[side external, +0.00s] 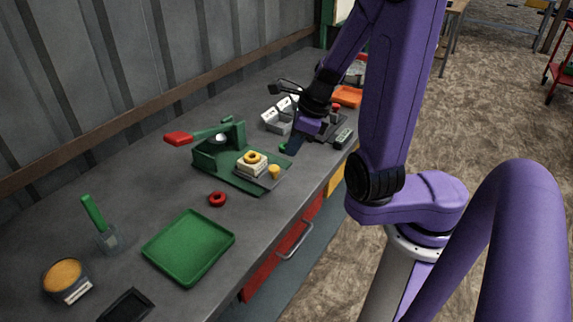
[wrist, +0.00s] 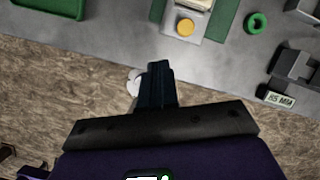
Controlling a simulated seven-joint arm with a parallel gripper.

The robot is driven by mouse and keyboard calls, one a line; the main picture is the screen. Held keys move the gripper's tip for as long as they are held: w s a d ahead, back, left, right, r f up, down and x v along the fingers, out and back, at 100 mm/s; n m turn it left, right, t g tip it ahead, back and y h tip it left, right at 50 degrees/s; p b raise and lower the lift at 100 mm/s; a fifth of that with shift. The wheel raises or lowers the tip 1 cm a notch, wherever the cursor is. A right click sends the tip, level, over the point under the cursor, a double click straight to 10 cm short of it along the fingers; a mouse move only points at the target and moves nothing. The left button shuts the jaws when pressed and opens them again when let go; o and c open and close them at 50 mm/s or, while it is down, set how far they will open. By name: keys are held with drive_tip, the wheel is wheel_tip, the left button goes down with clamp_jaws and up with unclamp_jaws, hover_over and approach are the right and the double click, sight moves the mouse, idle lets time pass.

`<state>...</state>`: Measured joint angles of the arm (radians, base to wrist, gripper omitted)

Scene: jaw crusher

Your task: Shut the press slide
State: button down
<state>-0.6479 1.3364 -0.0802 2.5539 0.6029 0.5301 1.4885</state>
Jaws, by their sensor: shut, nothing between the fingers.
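The green press (side external: 207,158) stands on the bench with its red-ended lever (side external: 178,138) pointing left. Its slide is a plate carrying a pale block (side external: 250,167) with a yellow ring on top, and a yellow knob (side external: 274,171) at the bench-edge end. The block sits out in front of the press frame, not under it. In the wrist view the knob (wrist: 186,27) and part of the block (wrist: 193,4) show at the top. My gripper (side external: 291,148) is shut and empty, to the right of the slide and apart from it. Its fingertips (wrist: 160,67) also show in the wrist view, toward the bench edge from the knob.
A green ring (wrist: 257,22) lies to the right of the slide, beside a grey device with a readout (wrist: 278,99). A red ring (side external: 217,199) and green tray (side external: 188,246) lie left of the press. Bare bench separates the knob from the front edge.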

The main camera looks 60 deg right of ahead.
drive_tip(key=s+d+m+h, duration=0.1)
drive_tip(key=s+d+m, duration=0.2)
drive_tip(key=s+m, duration=0.15)
drive_tip(key=shift+m, duration=0.35)
drive_tip(key=shift+w+x, duration=0.15)
drive_tip(key=shift+x, duration=2.6)
drive_tip(key=shift+w+x, duration=0.2)
drive_tip(key=shift+x, duration=2.5)
drive_tip(key=shift+w+r, duration=0.2)
drive_tip(key=shift+w, duration=1.75)
drive_tip(key=shift+w, duration=6.65)
drive_tip(key=shift+r, duration=0.1)
